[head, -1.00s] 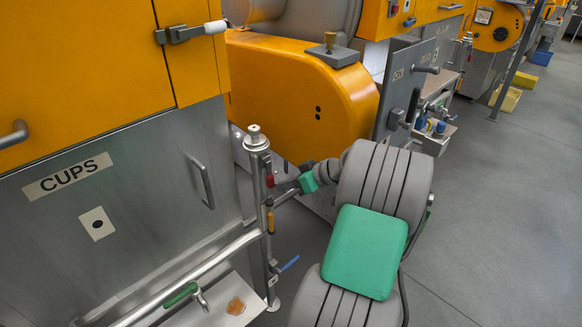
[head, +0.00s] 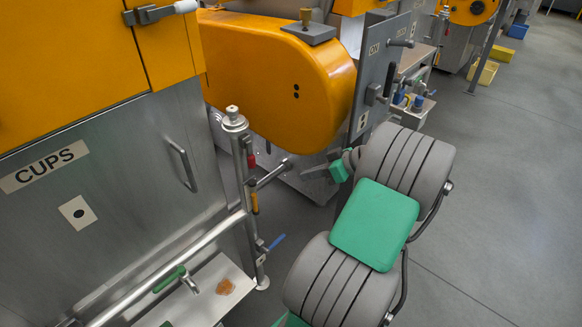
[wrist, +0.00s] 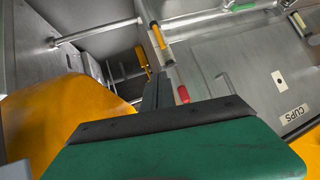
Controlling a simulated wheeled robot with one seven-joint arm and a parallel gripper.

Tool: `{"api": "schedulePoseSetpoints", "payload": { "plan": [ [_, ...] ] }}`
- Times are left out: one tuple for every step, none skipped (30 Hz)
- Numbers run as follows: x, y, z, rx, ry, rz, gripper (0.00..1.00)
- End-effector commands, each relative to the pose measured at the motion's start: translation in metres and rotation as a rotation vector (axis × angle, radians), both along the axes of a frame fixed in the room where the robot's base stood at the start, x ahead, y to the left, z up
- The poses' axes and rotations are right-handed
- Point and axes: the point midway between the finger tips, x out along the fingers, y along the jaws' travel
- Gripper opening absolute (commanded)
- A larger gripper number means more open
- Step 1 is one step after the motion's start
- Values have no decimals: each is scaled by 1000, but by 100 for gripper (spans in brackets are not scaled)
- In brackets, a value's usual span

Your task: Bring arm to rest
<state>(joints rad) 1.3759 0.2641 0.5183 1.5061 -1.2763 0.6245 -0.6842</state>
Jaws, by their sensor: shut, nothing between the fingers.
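My arm, grey with green pads, fills the lower middle of the head view. Beyond its far bend is the green wrist piece (head: 339,171), with my gripper (head: 314,170) small and dark to its left, over the floor in front of the orange-covered machine. In the wrist view my gripper (wrist: 158,88) shows as a narrow dark grey shape past the green housing. It is shut and holds nothing. It appears apart from the steel post (head: 236,150), which stands to its left in the head view. The exact gap cannot be told.
The steel cabinet marked CUPS (head: 110,190) stands at left, with a rail (head: 170,268) and a tray (head: 205,305) below. The rounded orange cover (head: 275,75) is behind my gripper. Open grey floor (head: 500,200) lies at right. Yellow and blue bins (head: 483,73) stand far back.

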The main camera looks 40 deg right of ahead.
Motion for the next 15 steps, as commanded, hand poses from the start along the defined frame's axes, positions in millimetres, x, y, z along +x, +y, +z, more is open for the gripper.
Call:
{"api": "schedulePoseSetpoints", "payload": {
  "plan": [
    [-4,-2,-1,0,-1,-2,0],
    [-6,-2,-1,0,0,0,0],
    [-7,-2,-1,0,0,1,0],
    [-7,-2,-1,1,0,2,0],
    [-7,-2,-1,6,3,-3,0],
    [-7,-2,-1,23,10,-15,0],
    [-8,-2,-2,45,24,-31,0],
    [-9,0,-3,74,45,-49,0],
    [-13,-4,-10,123,101,-102,0],
    [-19,-11,-21,164,170,-171,0],
    [-27,-13,-36,212,236,-236,0],
    [-38,-11,-56,274,320,-313,0],
    [-47,-9,-70,317,381,-370,0],
    [-56,-6,-83,356,440,-423,0],
    [-69,-1,-98,402,513,-490,0]
  ]
}}
